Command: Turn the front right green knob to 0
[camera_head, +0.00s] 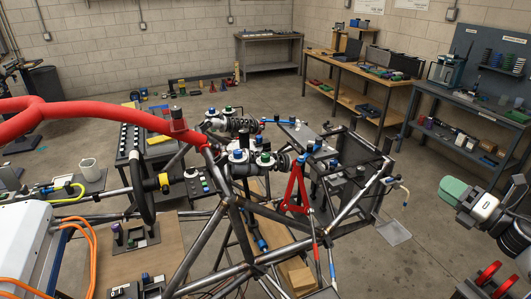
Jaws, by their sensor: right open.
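Two green knobs show on the black shock absorber units in the middle of the tube chassis (240,222). The nearer green knob (266,157) sits to the right of a blue-topped knob (238,154). Another green knob (228,109) sits farther back. The knobs are too small here for any setting to be read. My left gripper is not in view.
A thick red padded tube (90,112) crosses the left side above a black steering wheel (141,170). Open floor (420,235) lies between chassis and my right gripper. Workbenches (350,68) stand behind.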

